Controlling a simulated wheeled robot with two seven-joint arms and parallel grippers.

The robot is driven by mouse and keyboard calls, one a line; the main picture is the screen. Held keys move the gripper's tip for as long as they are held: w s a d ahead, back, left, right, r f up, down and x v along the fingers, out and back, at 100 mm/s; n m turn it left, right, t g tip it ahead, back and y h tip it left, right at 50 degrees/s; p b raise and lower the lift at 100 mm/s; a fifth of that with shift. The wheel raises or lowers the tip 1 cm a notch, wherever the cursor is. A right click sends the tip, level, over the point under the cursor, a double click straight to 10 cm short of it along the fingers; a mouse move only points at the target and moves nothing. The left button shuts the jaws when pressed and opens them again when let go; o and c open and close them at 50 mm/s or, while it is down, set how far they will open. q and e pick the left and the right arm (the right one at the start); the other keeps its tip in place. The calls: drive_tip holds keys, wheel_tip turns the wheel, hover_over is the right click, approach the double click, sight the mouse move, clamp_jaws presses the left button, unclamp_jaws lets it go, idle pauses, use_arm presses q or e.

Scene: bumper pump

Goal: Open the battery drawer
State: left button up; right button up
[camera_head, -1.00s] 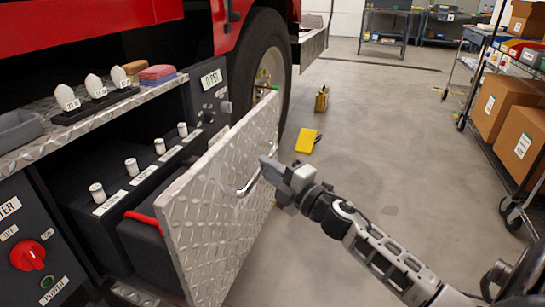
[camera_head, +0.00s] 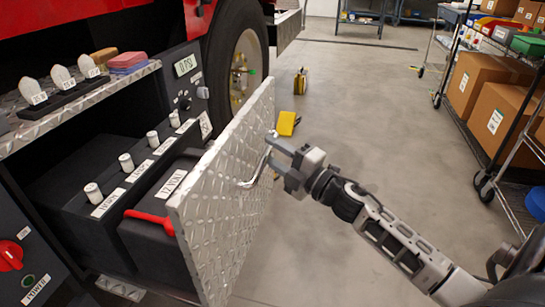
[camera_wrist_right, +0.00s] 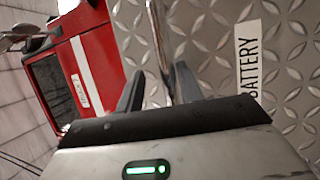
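The battery drawer stands pulled out from the truck's side, with its diamond-plate front (camera_head: 225,195) angled across the head view. Behind the front sits a black battery box (camera_head: 155,245) with a red handle (camera_head: 150,219). A metal bar handle (camera_head: 257,168) is on the drawer front. My right gripper (camera_head: 276,158) is at this handle, its fingers apart. In the right wrist view the handle bar (camera_wrist_right: 158,40) passes between the fingers (camera_wrist_right: 156,92), close to the right one, with a gap to the left one. A BATTERY label (camera_wrist_right: 248,55) shows beside it. My left gripper is not in view.
A control panel with a red knob (camera_head: 10,255) is at the lower left. A shelf (camera_head: 90,105) with white nozzles is above the drawer. A wheel (camera_head: 240,75) stands behind it. A cart with cardboard boxes (camera_head: 500,105) is at right.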

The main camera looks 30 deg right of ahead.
drive_tip(key=shift+f, duration=0.2)
drive_tip(key=v, duration=1.6)
drive_tip(key=shift+r, duration=0.15)
